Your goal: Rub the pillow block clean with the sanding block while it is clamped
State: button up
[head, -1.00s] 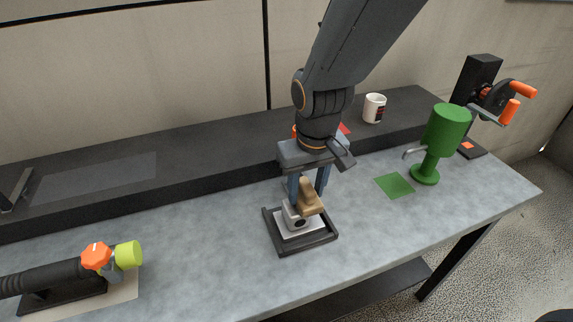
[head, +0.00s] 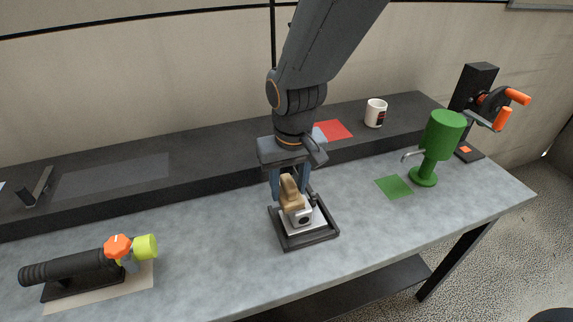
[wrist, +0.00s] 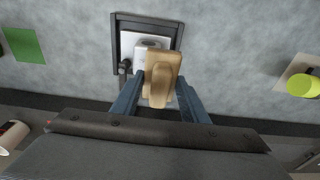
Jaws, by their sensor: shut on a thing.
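The pillow block (head: 302,215), a pale grey housing with a dark bore, sits in a black-framed clamp fixture (head: 310,239) on the bench. The tan sanding block (head: 289,193) is at the back left of the pillow block in the head view, against or just above it; I cannot tell if they touch. My gripper (head: 288,180) points down and is shut on the sanding block. In the wrist view the sanding block (wrist: 160,78) lies between the two fingers and hides part of the pillow block (wrist: 141,58). The fixture frame (wrist: 117,40) shows around it.
A green dispenser (head: 437,145) and green square (head: 394,186) are to the right. A black tool with an orange knob (head: 118,247) lies at left. A white mug (head: 375,113) and red square (head: 333,130) are on the raised back shelf. Bench between tool and fixture is clear.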

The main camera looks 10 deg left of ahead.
jog(key=shift+s+a+r+p, duration=0.15)
jog(key=shift+r+p, duration=0.5)
jog(key=shift+r, duration=0.2)
jog(key=shift+r+p, duration=1.55)
jog(key=shift+r, duration=0.3)
jog(key=shift+p, duration=1.05)
